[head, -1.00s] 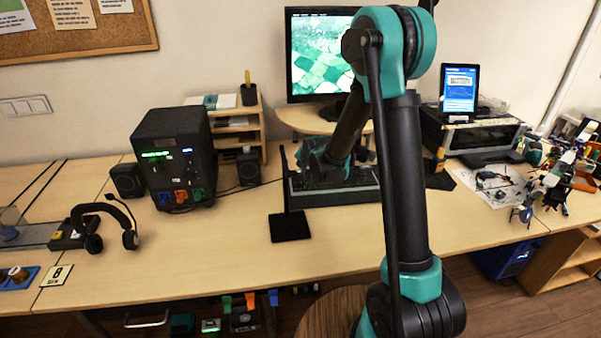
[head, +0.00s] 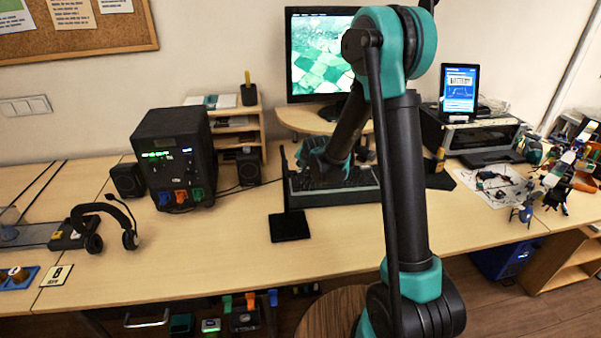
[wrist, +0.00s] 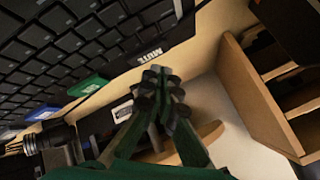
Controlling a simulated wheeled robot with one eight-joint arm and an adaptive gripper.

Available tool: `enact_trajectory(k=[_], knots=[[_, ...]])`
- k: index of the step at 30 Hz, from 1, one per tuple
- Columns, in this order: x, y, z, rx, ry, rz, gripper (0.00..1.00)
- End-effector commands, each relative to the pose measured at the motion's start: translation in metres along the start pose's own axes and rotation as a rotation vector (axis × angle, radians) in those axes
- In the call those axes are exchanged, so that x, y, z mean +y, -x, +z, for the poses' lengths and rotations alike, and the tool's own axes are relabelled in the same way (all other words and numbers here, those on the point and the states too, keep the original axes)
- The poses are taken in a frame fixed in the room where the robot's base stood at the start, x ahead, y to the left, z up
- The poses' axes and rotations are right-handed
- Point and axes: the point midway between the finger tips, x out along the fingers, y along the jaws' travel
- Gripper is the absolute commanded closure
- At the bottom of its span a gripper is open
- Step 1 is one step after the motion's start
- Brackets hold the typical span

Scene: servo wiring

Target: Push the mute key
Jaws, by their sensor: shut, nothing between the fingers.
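The keyboard (head: 345,196) lies on the desk below the monitor; its dark keys (wrist: 60,45) fill the upper left of the wrist view. A white MUTE label (wrist: 150,52) is printed upside down on its dark border. I cannot tell for sure which key the label belongs to.
A green key or tab (wrist: 88,85) sits along the keyboard edge. A black stand (head: 289,226) rises left of the keyboard. A wooden shelf (head: 237,135) and black speaker (head: 248,168) stand behind it.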

Motion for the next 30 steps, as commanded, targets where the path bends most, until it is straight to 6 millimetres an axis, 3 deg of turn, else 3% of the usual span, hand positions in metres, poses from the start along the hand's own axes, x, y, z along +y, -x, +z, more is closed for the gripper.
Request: enact_trajectory(k=[30], knots=[[0.0049,-0.0068,0.0049,0.0,0.0,0.0,1.0]])
